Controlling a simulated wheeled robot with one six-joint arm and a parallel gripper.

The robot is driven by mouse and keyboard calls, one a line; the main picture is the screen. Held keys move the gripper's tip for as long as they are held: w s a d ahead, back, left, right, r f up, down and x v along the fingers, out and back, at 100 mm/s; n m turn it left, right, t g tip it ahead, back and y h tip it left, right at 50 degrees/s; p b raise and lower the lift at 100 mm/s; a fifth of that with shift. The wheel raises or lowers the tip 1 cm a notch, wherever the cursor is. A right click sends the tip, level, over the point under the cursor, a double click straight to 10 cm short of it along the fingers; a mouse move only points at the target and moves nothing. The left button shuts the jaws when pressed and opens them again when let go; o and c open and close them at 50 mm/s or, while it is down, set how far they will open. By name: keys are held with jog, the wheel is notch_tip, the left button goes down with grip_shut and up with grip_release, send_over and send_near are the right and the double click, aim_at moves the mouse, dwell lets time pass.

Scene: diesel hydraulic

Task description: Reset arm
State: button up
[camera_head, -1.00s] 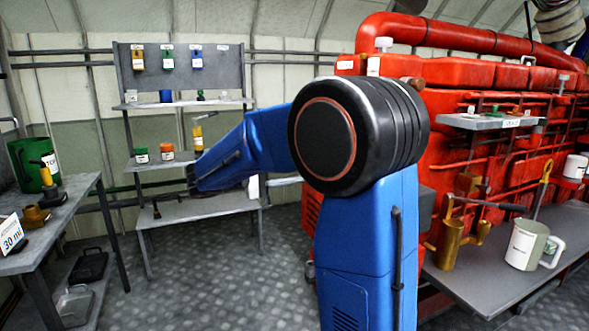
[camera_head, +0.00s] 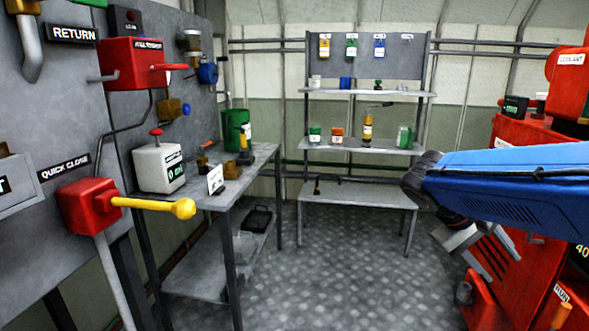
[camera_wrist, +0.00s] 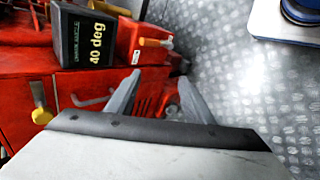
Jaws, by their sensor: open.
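My blue arm (camera_head: 520,185) reaches in from the right edge of the head view, with its dark joint near the middle right. My gripper (camera_wrist: 159,77) shows in the wrist view with its two grey fingers spread apart and nothing between them. Behind the fingers are the red machine (camera_wrist: 85,130) and patterned metal floor. I cannot tell whether the fingertips touch the machine. In the head view the gripper end hangs low beside the red machine (camera_head: 505,265), and its fingers are hard to make out.
A grey panel with a red box and yellow lever (camera_head: 155,204) stands close at left. A workbench (camera_head: 240,180) holds a white container (camera_head: 158,167) and green can (camera_head: 236,128). A shelf rack (camera_head: 370,143) stands at the back. The middle floor (camera_head: 325,265) is clear.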

jog(key=s+a+f+t+y, duration=0.3)
jog(key=s+a+f+y, duration=0.1)
jog(key=a, duration=0.4)
jog(key=s+a+f+t+y, duration=0.3)
jog(key=s+a+f+y, duration=0.2)
jog(key=a, duration=0.3)
jog(key=shift+c, duration=0.3)
